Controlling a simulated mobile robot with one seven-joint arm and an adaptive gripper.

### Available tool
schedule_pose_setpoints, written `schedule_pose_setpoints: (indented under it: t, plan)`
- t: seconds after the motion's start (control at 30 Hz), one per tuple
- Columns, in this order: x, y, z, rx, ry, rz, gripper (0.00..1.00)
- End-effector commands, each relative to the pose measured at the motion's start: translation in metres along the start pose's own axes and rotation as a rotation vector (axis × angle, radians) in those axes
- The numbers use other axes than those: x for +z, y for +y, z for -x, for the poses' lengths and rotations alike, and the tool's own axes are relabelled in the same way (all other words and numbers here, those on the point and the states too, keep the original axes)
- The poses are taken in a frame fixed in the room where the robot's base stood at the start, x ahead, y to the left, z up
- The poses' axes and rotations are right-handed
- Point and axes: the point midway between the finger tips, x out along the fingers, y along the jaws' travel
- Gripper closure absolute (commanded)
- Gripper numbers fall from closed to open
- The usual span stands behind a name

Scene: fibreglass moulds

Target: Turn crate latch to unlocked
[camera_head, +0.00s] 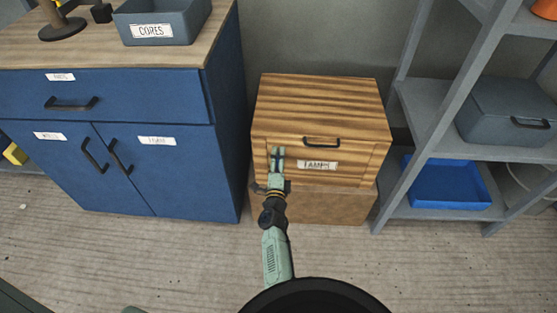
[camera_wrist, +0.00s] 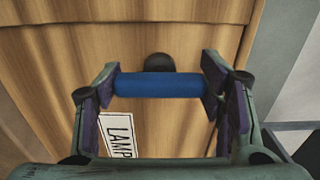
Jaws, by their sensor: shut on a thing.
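The wooden crate (camera_head: 320,100) stands beside the blue cabinet, with a white label (camera_head: 317,165) and a dark handle (camera_head: 321,142) on its front. My gripper (camera_head: 277,155) reaches the left part of that front and covers the latch there in the head view. In the wrist view a blue latch bar (camera_wrist: 150,85) spans between the two fingers of my gripper (camera_wrist: 162,88). The fingers are shut on its two ends. A dark round piece (camera_wrist: 159,62) sits just behind the bar. The latch's marked position cannot be read.
The blue cabinet (camera_head: 110,110) with a grey bin (camera_head: 165,25) on top stands left of the crate. A grey shelf rack on the right holds a grey box (camera_head: 510,112) and a blue tray (camera_head: 445,185). The floor in front is clear.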

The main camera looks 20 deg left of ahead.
Motion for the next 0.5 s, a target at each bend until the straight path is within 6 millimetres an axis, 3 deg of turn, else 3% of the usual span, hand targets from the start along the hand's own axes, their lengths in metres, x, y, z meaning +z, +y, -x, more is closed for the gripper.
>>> schedule_pose_setpoints:
  t: [0.37,0.4,0.5]
  plan:
    - [-0.0001,-0.0021,-0.0013,-0.004,0.000,0.009,0.65]
    - [-0.0001,-0.0021,-0.0013,-0.004,0.000,0.009,0.37]
    - [-0.0001,-0.0019,-0.0011,-0.003,0.000,0.008,0.30]
